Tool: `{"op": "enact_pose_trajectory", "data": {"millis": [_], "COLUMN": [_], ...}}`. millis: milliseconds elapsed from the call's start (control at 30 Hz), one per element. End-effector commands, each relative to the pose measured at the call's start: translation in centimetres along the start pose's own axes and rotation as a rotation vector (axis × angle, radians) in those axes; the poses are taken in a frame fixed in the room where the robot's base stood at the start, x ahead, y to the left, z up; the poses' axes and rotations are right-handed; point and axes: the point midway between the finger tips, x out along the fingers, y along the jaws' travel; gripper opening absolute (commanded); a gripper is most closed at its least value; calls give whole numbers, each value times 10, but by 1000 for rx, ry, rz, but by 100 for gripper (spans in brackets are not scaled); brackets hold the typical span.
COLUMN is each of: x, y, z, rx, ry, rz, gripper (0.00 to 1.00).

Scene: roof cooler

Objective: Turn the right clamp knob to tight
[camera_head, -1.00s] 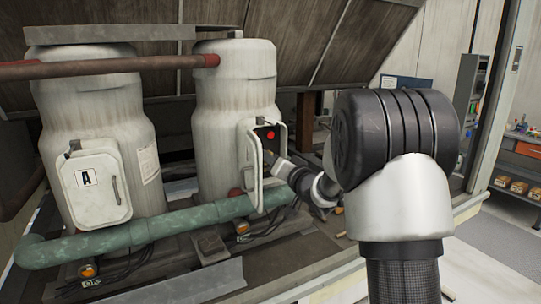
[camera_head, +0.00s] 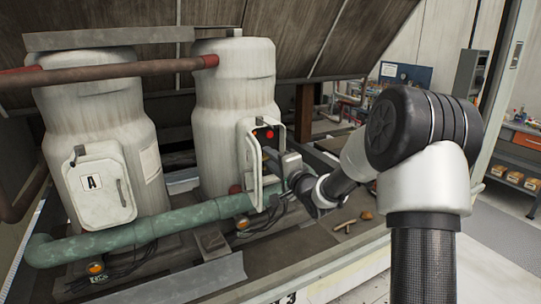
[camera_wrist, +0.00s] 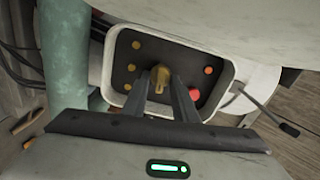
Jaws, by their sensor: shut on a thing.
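The brass clamp knob (camera_wrist: 160,77) sits in the open terminal box (camera_wrist: 223,69) of the right tank, seen in the wrist view. My gripper (camera_wrist: 165,84) has its two dark fingers on either side of the knob and is shut on it. The knob's lower part is partly hidden by the fingers. In the head view my gripper (camera_head: 283,160) reaches into the box from the right. The knob and fingertips are hidden there behind the box's open door (camera_head: 252,160).
A red button (camera_head: 268,134) is on the box's back panel. Several brass studs line the panel's left side in the wrist view. A green pipe (camera_head: 150,228) runs below both tanks. The left tank's box (camera_head: 98,192), marked A, is closed.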

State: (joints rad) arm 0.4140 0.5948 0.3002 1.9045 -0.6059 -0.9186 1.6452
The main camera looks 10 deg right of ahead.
Motion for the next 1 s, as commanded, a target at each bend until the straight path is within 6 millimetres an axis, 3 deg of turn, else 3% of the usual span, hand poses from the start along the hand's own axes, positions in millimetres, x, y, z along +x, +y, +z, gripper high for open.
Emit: {"op": "enact_pose_trajectory", "data": {"millis": [733, 767, 833, 867, 1000], "x": [0, 0, 0, 0, 0], "y": [1, 1, 1, 1, 1], "z": [1, 1, 1, 1, 0], "rx": [92, 92, 91, 91, 91], "ry": [-1, -2, -1, -1, -1], "rz": [1, 1, 1, 1, 0], "gripper": [3, 27, 39, 43, 43]}}
